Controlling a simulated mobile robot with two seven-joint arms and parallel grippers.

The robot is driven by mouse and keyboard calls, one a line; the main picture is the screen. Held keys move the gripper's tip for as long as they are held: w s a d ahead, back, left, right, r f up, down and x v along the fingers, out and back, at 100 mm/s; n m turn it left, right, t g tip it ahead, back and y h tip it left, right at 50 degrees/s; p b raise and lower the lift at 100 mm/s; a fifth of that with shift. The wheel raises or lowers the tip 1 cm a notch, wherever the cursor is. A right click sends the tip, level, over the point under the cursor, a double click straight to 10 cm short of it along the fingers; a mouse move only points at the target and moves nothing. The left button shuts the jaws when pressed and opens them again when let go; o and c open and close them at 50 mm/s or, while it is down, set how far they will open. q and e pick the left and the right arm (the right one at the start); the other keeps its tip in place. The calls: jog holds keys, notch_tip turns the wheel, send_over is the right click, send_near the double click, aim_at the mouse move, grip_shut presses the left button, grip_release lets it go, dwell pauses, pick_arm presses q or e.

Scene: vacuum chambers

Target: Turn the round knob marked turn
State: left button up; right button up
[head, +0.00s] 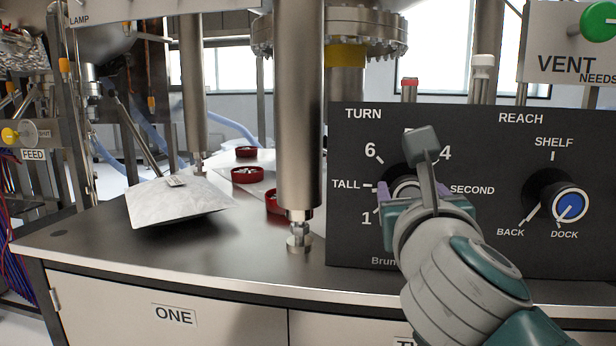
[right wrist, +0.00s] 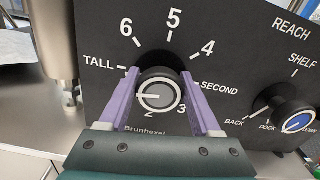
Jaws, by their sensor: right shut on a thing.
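The round knob (right wrist: 160,93) sits on the black panel (head: 478,128) under the word TURN. It has a black body and a grey face with a white line. In the right wrist view that line points left, toward the left finger and a little below the TALL label. Around it are 6, 5, 4, SECOND, 3 and 2. My right gripper (head: 404,192) is shut on the knob, with its purple fingers (right wrist: 162,108) on either side. In the head view my arm hides much of the knob and several marks. My left gripper is not in view.
A second knob with a blue face (head: 570,202), marked REACH, is to the right on the same panel. A steel column (head: 298,110) stands left of the panel.

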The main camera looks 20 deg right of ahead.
jog(key=n+p, duration=0.3)
jog(key=shift+r, duration=0.15)
jog(key=shift+w+a+n+p, duration=0.15)
jog(key=shift+n+p, duration=1.05)
jog(key=shift+n, duration=0.8)
jog(key=shift+f, duration=0.2)
jog(key=o, duration=1.4)
jog(key=shift+c, duration=0.2)
jog(key=p+v, duration=0.1)
jog(key=v, duration=0.9)
